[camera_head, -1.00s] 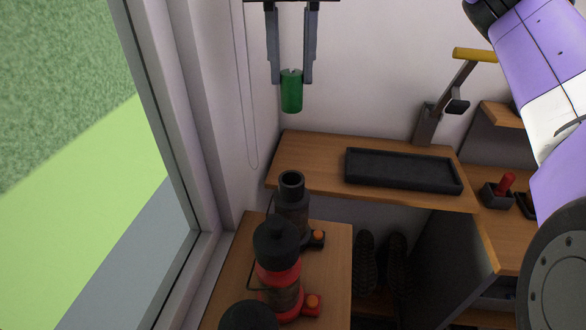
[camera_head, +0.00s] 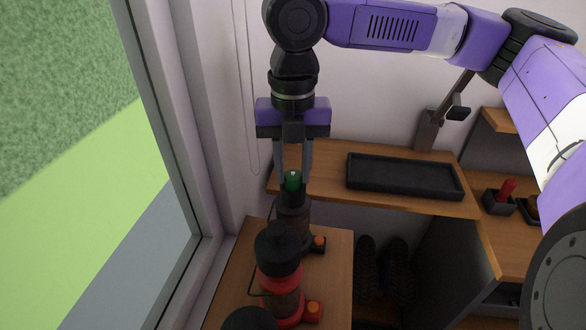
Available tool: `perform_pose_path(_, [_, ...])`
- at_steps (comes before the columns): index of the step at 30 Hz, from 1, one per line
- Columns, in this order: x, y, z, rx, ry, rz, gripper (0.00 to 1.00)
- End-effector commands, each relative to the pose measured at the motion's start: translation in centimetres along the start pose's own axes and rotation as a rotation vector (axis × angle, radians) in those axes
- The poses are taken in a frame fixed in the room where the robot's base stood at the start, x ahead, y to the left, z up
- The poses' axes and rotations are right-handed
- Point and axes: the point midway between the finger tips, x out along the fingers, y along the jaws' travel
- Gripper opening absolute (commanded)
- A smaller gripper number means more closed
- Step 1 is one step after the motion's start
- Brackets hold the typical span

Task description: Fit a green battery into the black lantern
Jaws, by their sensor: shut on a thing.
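A red lantern (camera_head: 279,280) with a black cap stands just in front of the black one. Another black top (camera_head: 249,319) shows at the bottom edge. A dark empty tray (camera_head: 405,176) lies on the wooden shelf. A red-handled item (camera_head: 505,190) sits at right. The window is at left.

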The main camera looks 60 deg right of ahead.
Motion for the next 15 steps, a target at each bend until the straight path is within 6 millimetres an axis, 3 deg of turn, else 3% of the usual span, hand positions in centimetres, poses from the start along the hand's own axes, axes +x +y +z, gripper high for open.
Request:
perform_pose_path(13, [0.84, 0.02, 0.01, 0.0, 0.0, 0.001, 0.0])
perform_pose_path(14, [0.77, 0.01, 0.02, 0.0, -0.001, 0.0, 0.35])
perform_pose_path(15, [0.75, 0.01, 0.02, 0.0, -0.001, 0.0, 0.43])
